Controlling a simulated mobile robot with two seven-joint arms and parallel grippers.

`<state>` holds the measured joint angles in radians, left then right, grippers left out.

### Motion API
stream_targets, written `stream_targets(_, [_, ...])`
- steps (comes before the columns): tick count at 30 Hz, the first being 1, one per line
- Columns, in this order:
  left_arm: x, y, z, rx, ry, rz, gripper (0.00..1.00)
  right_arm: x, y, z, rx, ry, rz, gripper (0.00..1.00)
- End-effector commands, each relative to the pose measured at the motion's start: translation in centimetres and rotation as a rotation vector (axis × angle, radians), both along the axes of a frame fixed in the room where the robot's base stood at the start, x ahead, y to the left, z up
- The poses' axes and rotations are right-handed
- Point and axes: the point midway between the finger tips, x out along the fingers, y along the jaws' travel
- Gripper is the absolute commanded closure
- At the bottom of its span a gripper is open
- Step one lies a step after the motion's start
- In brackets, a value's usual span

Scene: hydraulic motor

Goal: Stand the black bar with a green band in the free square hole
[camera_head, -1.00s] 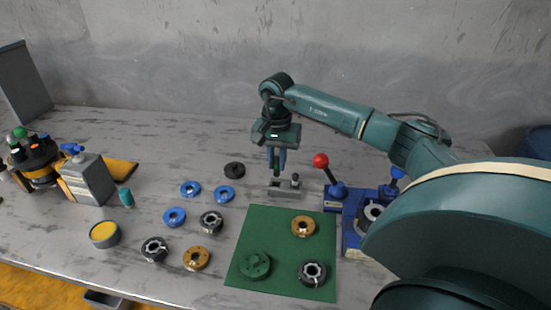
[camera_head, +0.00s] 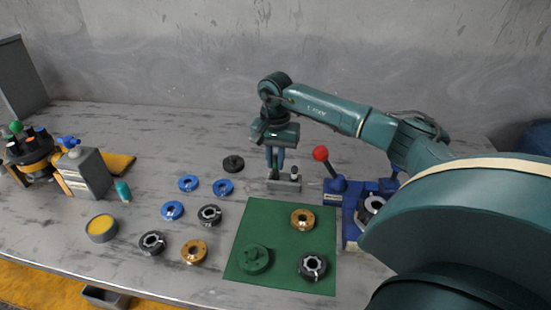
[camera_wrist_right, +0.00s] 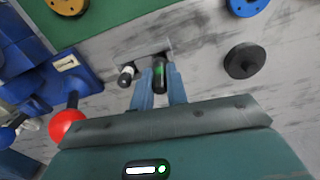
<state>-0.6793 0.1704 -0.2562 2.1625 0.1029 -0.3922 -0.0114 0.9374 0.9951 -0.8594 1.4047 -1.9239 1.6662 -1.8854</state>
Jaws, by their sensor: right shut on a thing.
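The black bar with a green band (camera_wrist_right: 159,74) is upright between the fingers of my right gripper (camera_head: 275,160), which is shut on it. The grey block (camera_head: 285,186) stands on the table just behind the green mat. The bar is over the block's left end in the head view; I cannot tell whether its lower end is inside the square hole, which is hidden. Another dark peg with a pale top (camera_wrist_right: 126,75) stands at the block's other end. The wrist view also shows the block (camera_wrist_right: 143,62). My left gripper is not in view.
A blue fixture with a red-knobbed lever (camera_head: 321,153) stands close right of the block. A black disc (camera_head: 233,163) and several blue rings lie to the left. The green mat (camera_head: 285,225) in front carries several round parts. Bare table lies behind the block.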

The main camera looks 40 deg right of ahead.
Motion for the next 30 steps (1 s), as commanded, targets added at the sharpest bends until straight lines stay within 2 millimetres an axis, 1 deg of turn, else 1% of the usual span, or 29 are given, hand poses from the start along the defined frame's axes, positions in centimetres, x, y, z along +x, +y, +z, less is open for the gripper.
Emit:
stream_targets(11, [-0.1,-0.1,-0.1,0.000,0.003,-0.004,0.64,0.0,0.0,-0.1,0.000,0.000,0.000,1.00])
stream_targets(30, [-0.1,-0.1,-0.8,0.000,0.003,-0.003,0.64,0.0,0.0,-1.0,0.000,0.001,-0.001,1.00])
